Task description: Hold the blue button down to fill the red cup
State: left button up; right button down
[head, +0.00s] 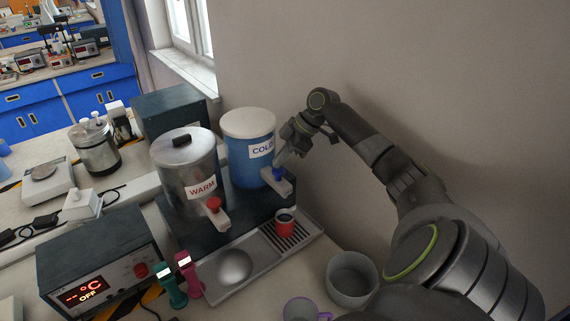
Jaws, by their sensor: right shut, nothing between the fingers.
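The blue button (279,173) sits on the spout below the blue tank (250,165) labelled COLD. The red cup (285,222) stands upright on the slatted drip tray (310,233) below that spout; its inside looks dark, and I cannot tell how full it is. My right gripper (281,161) is shut and empty, pointing down with its tips at the top of the blue button; they seem to touch it. No stream of water can be made out between spout and cup. My left gripper is out of view.
A metal tank (186,175) labelled WARM with a red button (214,204) stands to the left. A grey bowl (351,283) and a purple-handled mug (300,309) stand in front. A control box (98,262) reading OFF and green and pink objects are at lower left. The wall is close on the right.

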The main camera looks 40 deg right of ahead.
jog(key=shift+f, duration=0.15)
jog(key=shift+f+b, duration=0.5)
jog(key=shift+f, duration=0.55)
dwell(6.0)
notch_tip(320, 180, up, 5)
jog(key=p, duration=0.4)
jog(key=shift+r+p, duration=0.2)
jog(key=shift+p, duration=0.15)
jog(key=shift+f, duration=0.1)
